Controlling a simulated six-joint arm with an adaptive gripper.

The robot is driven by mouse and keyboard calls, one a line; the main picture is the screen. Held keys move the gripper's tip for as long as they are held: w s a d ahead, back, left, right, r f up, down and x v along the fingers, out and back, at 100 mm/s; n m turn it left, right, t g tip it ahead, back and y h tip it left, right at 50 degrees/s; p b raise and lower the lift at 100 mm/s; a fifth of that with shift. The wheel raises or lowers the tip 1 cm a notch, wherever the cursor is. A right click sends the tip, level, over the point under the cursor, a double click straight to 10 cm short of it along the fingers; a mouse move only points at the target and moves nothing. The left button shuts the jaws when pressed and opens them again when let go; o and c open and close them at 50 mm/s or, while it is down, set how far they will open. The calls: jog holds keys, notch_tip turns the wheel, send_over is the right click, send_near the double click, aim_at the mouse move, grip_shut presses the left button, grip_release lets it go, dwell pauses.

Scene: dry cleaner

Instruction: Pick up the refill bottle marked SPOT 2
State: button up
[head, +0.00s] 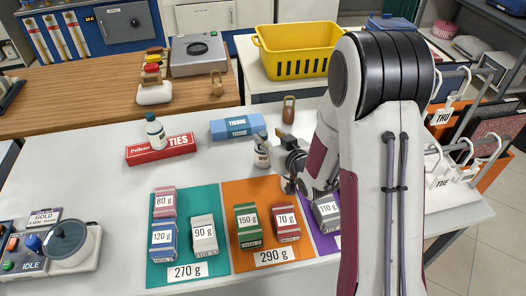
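One bottle (155,134) is at the left, at the red TIES box. The other bottle (262,155) is near the middle, in front of the blue TISSUE box. Marks on both are too small to read, so I cannot tell which is SPOT 2. My gripper (289,172) is low over the table, just right of the middle bottle. My arm partly hides it. I cannot tell whether its fingers are open or touch the bottle.
The red TIES box (162,149) and blue TISSUE box (236,127) lie behind. Weight-marked blocks stand on the teal mat (178,272), orange mat (254,188) and a purple mat in front. A brown weight (289,110) stands behind my gripper. A scale (66,243) is at left.

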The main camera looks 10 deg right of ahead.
aim_at(265, 136)
jog(key=shift+w+a+f, duration=0.2)
jog(key=shift+w+f, duration=0.2)
jog(key=shift+w, duration=0.1)
jog(key=shift+w+a+f, duration=0.2)
jog(key=shift+w+f, duration=0.2)
jog(key=shift+w, duration=0.1)
jog(key=shift+x, duration=1.25)
grip_shut()
